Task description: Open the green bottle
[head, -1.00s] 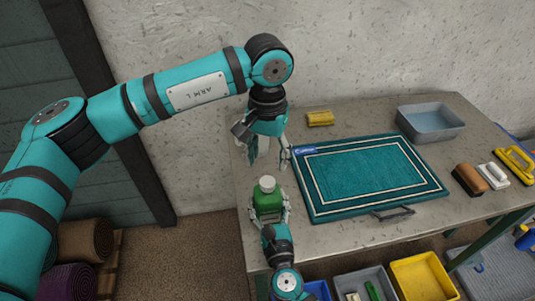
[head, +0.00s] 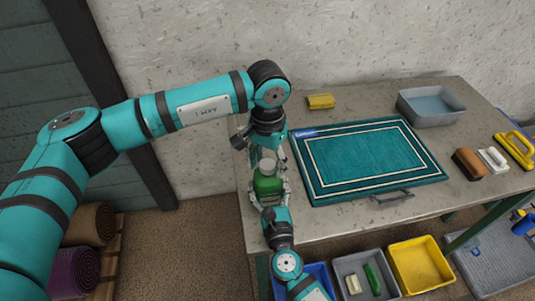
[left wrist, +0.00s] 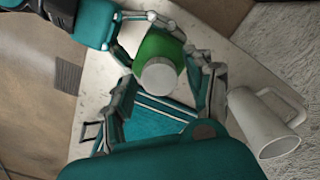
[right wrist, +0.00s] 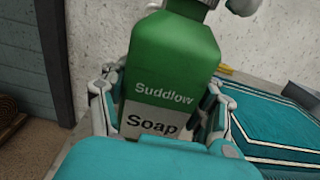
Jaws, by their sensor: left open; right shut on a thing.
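The green bottle (head: 267,188) stands upright near the left end of the table, labelled "Suddlow Soap" in the right wrist view (right wrist: 172,65). Its white cap (head: 267,166) is on top. My right gripper (head: 270,202) is shut on the bottle's lower body, one finger on each side (right wrist: 155,110). My left gripper (head: 268,155) is open and points down just over the cap. In the left wrist view the cap (left wrist: 159,76) shows between its spread fingers (left wrist: 168,95), with gaps on both sides; contact is not visible.
A teal rug (head: 365,160) lies right of the bottle. A white mug (left wrist: 262,122) stands near my left gripper. A yellow sponge (head: 320,101), a grey basin (head: 430,106) and brushes (head: 468,162) are farther off. Bins (head: 420,265) sit below the table edge.

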